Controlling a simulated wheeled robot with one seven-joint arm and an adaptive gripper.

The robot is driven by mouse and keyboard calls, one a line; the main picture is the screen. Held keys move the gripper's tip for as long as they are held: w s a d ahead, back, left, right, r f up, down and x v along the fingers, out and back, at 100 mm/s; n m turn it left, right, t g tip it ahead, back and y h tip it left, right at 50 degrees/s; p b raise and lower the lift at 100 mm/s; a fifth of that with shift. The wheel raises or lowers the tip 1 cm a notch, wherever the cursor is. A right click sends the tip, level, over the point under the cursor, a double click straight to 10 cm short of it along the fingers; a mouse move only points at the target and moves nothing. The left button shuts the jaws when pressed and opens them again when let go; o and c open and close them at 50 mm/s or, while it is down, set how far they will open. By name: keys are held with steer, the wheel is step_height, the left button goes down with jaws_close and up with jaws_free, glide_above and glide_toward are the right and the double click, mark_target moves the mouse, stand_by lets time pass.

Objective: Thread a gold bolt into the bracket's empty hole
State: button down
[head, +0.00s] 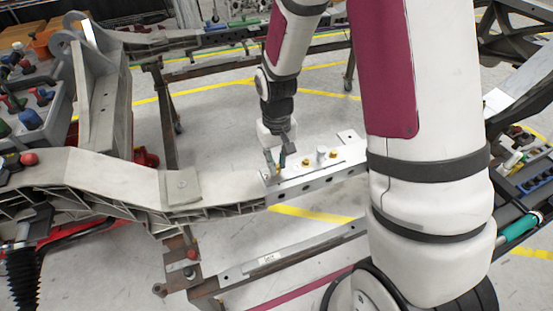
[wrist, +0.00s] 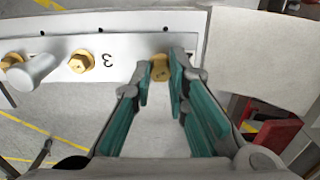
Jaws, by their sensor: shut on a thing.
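The pale bracket (head: 322,178) is a long bar with small holes along its side, on the frame right of centre in the head view. It also shows in the wrist view (wrist: 125,44), with a printed "3". My gripper (head: 275,168) points down at the bracket's left end. In the wrist view its teal-padded fingers (wrist: 161,78) are shut on a gold bolt (wrist: 160,66) at the bracket. I cannot tell how deep that bolt sits; the hole beneath is hidden. Another gold bolt (wrist: 82,62) and a further gold bolt (wrist: 12,60) sit in the bracket, apart from my gripper.
A grey peg (wrist: 38,69) stands up from the bracket between the two other bolts. A large grey chassis beam (head: 105,178) adjoins the bracket on the left. A grey tray of coloured parts (head: 35,110) stands at far left. Floor beyond the bracket is open.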

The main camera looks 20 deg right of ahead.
steer(key=shift+f, duration=0.25)
steer(key=shift+f, duration=0.2)
stand_by(0.4)
steer(key=n+p, duration=0.1)
steer(key=n, duration=0.3)
steer(key=shift+s+n, duration=0.15)
steer(key=shift+n, duration=0.25)
steer(key=n+p, duration=0.1)
steer(key=n, duration=0.2)
steer(key=shift+n, duration=1.3)
steer(key=shift+f, duration=0.1)
